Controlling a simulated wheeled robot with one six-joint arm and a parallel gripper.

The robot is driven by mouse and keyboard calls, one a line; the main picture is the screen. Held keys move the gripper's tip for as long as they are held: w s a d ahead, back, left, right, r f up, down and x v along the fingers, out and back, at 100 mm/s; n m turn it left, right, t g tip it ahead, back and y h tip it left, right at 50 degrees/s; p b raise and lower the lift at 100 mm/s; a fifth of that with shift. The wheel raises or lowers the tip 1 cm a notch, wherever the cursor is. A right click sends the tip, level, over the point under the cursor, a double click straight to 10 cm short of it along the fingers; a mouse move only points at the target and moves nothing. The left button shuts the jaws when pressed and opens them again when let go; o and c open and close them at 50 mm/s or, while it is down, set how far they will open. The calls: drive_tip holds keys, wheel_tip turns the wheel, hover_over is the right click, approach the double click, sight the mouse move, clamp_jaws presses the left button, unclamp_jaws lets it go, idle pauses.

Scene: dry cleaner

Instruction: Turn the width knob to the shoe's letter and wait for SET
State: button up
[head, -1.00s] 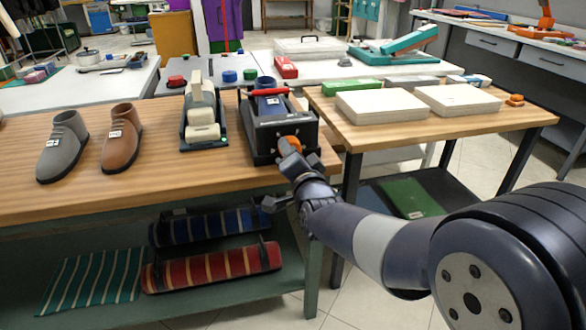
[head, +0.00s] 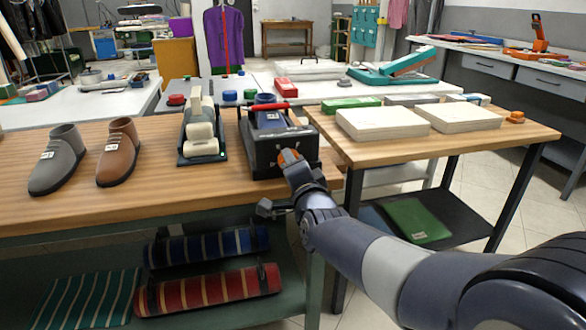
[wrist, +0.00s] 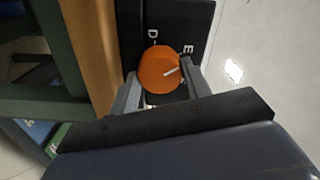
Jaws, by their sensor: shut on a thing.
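The width knob (wrist: 158,66) is orange with a white mark, on the front of a black machine (head: 262,158). In the wrist view the letters D and E show on the black panel beside it. The white mark points right, on the E side; I cannot tell if it lines up with E. My gripper (wrist: 160,85) is shut on the knob, one finger on each side. A blue shoe-like thing (head: 270,117) sits in the machine under a red bar (head: 268,105). It has a label too small to read. No SET sign is readable.
A grey shoe (head: 58,163) and a brown shoe (head: 119,155) with small labels stand left on the wooden bench. A cream-and-dark device (head: 201,135) stands just left of the machine. A side table with white slabs (head: 382,123) is to the right.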

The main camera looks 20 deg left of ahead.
drive_tip(key=o, duration=1)
drive_tip(key=p+v, duration=0.1)
drive_tip(key=v, duration=0.9)
drive_tip(key=shift+s+d, duration=0.3)
drive_tip(key=x, duration=1)
drive_tip(key=shift+w+a+b, duration=0.3)
drive_tip(key=shift+b, duration=0.05)
